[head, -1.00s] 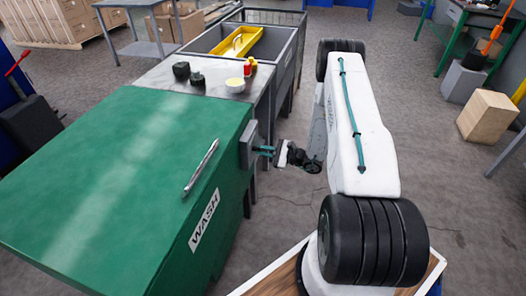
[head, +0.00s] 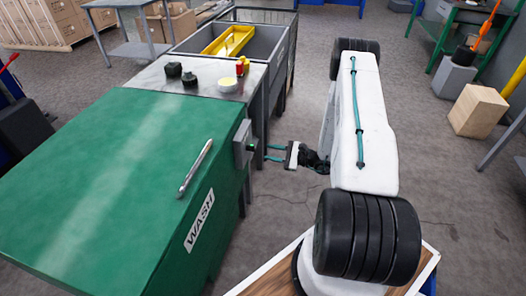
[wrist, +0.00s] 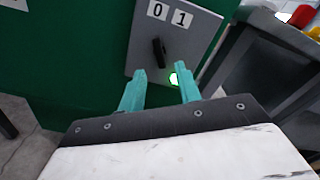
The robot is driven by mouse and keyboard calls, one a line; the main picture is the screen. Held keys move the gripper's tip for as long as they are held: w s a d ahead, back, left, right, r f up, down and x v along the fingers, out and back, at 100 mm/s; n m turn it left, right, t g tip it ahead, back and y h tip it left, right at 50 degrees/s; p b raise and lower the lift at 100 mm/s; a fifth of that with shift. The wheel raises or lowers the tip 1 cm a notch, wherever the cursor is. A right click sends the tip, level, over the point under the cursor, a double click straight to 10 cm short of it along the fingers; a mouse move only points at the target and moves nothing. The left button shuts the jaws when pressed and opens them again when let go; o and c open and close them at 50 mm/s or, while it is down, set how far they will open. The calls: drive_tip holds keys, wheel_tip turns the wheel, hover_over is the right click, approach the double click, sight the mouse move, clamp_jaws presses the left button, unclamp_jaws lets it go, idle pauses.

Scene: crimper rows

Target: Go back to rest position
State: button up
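My gripper (head: 267,153) is open and empty, its two teal fingers pointing left at the control box on the side of the green wash cabinet (head: 100,150). In the wrist view, my gripper (wrist: 160,88) has its fingertips spread apart just short of the grey control box (wrist: 200,30). The lever stands nearly upright, slightly tilted, apart from the fingers.
A silver handle (head: 196,168) lies on the cabinet top. A grey counter (head: 140,76) behind it holds dark pieces, a yellow-white bowl and small bottles. A sink with a yellow tray (head: 229,41) stands beyond. A wooden block (head: 478,110) is at right.

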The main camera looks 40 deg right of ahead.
drive_tip(key=shift+s+d, duration=0.4)
drive_tip(key=shift+s, duration=0.1)
drive_tip(key=s+a+g+y, duration=0.2)
drive_tip(key=s+a+g, duration=0.1)
drive_tip(key=s+a, duration=0.1)
drive_tip(key=s+a+r+n+g+h, duration=0.3)
drive_tip(key=s+a+r+n, duration=0.3)
drive_tip(key=r, duration=0.8)
drive_tip(key=s+a+r+n+g+h, duration=0.3)
drive_tip(key=s+a+r+n+h, duration=0.2)
drive_tip(key=s+r, duration=0.5)
drive_tip(key=s+a+r+n+g+h, duration=0.3)
drive_tip(key=s+a+r+n+h, duration=0.2)
drive_tip(key=r, duration=1.3)
drive_tip(key=shift+s+a+n+g, duration=0.4)
drive_tip(key=shift+s+a+n, duration=1.45)
drive_tip(key=shift+n, duration=1.25)
